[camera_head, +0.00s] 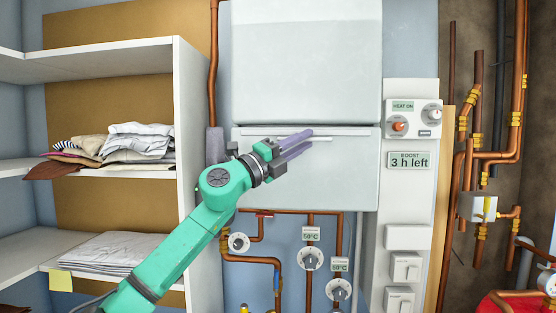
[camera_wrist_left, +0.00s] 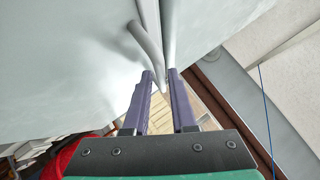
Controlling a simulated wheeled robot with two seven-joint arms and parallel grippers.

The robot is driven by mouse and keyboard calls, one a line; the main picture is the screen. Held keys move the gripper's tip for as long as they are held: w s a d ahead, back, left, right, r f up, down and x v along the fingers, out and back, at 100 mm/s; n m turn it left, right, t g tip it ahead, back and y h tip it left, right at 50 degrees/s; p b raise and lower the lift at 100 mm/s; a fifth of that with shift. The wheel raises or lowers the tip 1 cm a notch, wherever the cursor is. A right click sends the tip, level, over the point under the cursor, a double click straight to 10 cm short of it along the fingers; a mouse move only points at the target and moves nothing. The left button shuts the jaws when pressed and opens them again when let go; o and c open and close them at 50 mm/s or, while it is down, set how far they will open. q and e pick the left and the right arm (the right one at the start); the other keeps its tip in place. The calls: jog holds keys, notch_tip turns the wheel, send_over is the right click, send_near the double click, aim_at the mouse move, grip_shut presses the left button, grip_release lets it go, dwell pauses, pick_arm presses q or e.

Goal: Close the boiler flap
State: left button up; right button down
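The white boiler (camera_head: 307,60) hangs on the wall in the head view. Its lower front panel, the flap (camera_head: 345,178), sits below a narrow seam and carries a thin horizontal bar handle (camera_head: 325,139). My left gripper (camera_head: 302,142) reaches across the flap's upper left, and its purple fingers hide part of the handle. In the left wrist view my left gripper (camera_wrist_left: 160,75) has its fingers apart, with the grey handle (camera_wrist_left: 148,42) reaching between or just beyond the tips. Contact is unclear. A seam shows beside the handle. My right gripper is out of view.
A white shelf unit (camera_head: 182,110) with folded cloths (camera_head: 138,140) stands left of the boiler. A control panel (camera_head: 413,118) is on the right. Pipes and dials (camera_head: 310,258) lie below the boiler, and copper pipes (camera_head: 520,75) run at far right.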

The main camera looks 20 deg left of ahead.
pick_arm(q)
jog(key=b+v, duration=0.6)
jog(key=v, duration=0.7)
jog(key=shift+s+b, duration=0.15)
jog(key=shift+b, duration=0.2)
jog(key=shift+r, duration=0.1)
jog(key=shift+a, duration=0.1)
